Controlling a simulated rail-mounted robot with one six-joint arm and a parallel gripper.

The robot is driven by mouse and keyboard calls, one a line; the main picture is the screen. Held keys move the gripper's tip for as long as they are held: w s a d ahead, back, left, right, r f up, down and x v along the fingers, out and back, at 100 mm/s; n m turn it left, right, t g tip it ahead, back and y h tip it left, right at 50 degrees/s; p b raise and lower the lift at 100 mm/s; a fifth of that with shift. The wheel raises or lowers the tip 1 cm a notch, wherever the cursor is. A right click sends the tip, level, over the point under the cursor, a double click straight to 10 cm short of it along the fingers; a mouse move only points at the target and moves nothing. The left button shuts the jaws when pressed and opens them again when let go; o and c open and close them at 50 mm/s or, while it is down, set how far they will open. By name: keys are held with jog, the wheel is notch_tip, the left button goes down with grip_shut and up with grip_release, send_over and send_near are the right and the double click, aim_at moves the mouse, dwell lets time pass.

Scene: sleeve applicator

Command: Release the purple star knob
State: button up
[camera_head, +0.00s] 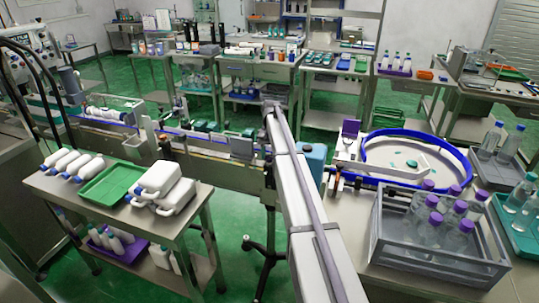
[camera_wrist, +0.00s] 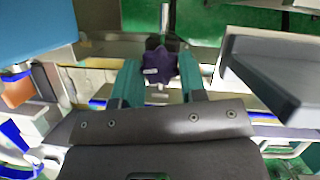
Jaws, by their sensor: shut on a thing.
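The purple star knob (camera_wrist: 159,64) shows in the wrist view, dark purple, at the upper middle. A metal rod (camera_wrist: 164,22) stands behind it. My gripper (camera_wrist: 158,80) has a teal finger on each side of the knob and is shut on it. In the head view my arm reaches toward the conveyor line, and the knob and my fingertips are hidden there.
In the wrist view a dark grey block (camera_wrist: 270,70) stands close on the right, and a blue body (camera_wrist: 35,35) is at the upper left. In the head view a blue canister (camera_head: 314,160) stands right of my arm, and a grey crate of bottles (camera_head: 400,240) is at the lower right.

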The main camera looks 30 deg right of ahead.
aim_at(269, 156)
jog(key=o, duration=0.9)
notch_tip(269, 156, up, 10)
jog(key=p, duration=1)
